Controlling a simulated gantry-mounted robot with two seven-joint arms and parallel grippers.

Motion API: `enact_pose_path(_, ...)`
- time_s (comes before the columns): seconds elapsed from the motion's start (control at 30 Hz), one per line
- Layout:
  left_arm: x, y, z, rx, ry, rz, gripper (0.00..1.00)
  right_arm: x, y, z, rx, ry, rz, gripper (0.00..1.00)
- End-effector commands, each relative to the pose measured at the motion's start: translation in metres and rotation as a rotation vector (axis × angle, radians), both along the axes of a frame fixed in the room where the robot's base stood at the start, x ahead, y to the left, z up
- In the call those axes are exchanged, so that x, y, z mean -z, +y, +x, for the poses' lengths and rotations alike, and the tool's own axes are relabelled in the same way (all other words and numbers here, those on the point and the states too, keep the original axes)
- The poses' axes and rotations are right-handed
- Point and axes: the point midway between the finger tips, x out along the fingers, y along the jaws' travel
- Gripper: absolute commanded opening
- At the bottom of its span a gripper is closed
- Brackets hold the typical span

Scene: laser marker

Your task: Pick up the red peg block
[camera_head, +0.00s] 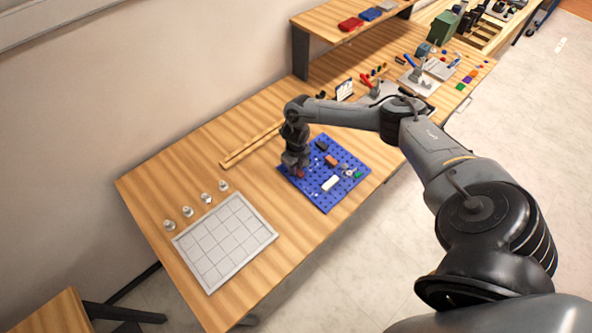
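The blue pegboard (327,203) lies on the wooden table and carries several small parts. My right gripper (297,170) points down over its left edge. A small red piece, likely the red peg block (301,172), shows right at the fingertips, partly hidden by the gripper. I cannot tell whether the fingers are closed around it or only beside it. My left gripper is not in view.
A white block (329,183), an orange-brown block (332,160) and a green part (358,174) are on the pegboard. A white gridded tray (224,242) lies nearer, with several metal pieces (187,211) beside it. Wooden strips (245,149) lie behind the board.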

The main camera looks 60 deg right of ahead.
Motion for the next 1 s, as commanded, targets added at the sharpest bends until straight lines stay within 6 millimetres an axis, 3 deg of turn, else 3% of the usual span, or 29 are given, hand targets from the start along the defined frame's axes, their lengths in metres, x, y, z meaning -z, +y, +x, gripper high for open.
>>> enact_pose_path(0.07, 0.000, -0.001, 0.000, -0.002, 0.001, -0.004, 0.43, 0.000, 0.000, 0.000, 0.000, 0.000, 0.000, 0.00)
enact_pose_path(0.47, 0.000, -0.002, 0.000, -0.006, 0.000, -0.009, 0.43, -0.004, 0.000, 0.001, 0.000, -0.001, 0.001, 0.00)
enact_pose_path(0.77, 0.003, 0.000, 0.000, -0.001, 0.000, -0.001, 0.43, -0.037, -0.001, 0.001, -0.001, -0.005, -0.001, 0.00)
enact_pose_path(1.0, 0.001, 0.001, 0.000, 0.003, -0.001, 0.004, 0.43, -0.063, -0.005, -0.040, -0.001, 0.002, -0.004, 0.00)
